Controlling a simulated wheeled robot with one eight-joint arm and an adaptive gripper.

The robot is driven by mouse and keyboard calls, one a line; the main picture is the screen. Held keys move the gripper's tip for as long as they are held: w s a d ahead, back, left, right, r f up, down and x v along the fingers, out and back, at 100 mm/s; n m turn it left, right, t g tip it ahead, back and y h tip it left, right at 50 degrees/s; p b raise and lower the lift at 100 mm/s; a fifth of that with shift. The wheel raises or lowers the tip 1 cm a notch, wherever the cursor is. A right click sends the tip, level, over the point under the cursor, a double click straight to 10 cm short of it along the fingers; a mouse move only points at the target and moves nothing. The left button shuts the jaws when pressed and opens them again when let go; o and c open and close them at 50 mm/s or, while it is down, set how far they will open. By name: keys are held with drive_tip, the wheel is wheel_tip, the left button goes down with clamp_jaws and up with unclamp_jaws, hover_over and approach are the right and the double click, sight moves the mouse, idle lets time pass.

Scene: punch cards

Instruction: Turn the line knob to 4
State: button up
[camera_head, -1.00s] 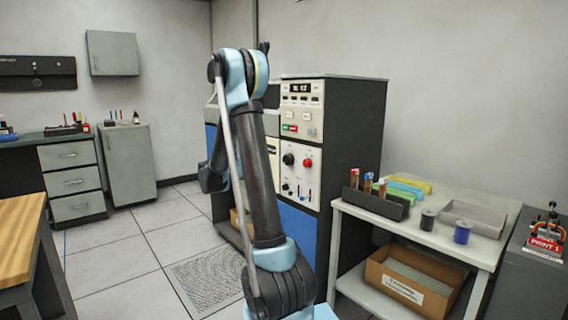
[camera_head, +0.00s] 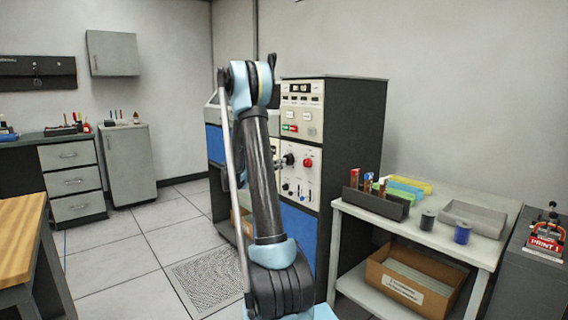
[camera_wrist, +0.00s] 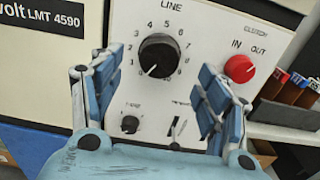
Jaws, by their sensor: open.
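The black line knob (camera_wrist: 158,56) sits under the word LINE on a cream panel in the wrist view, inside a ring of printed numbers. Its white pointer mark aims down and to the left, near the low end of the scale. The knob also shows in the head view (camera_head: 289,159). My gripper (camera_wrist: 158,64) is open in the wrist view, with one blue-padded finger to the left of the knob and one to the right. Neither finger visibly touches it. In the head view my gripper (camera_head: 280,163) is small and partly behind my arm, close to the panel.
A red IN/OUT knob (camera_wrist: 239,68) is just right of my right finger. A smaller black knob (camera_wrist: 130,124) and a switch lever (camera_wrist: 178,130) lie below. A table (camera_head: 440,238) with a dark rack (camera_head: 376,203) stands right of the cabinet (camera_head: 352,140).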

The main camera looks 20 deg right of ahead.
sight(288, 159)
drive_tip(key=x, duration=0.6)
drive_tip(key=shift+d, duration=0.15)
drive_tip(key=shift+c, duration=0.6)
drive_tip(key=c, duration=0.9)
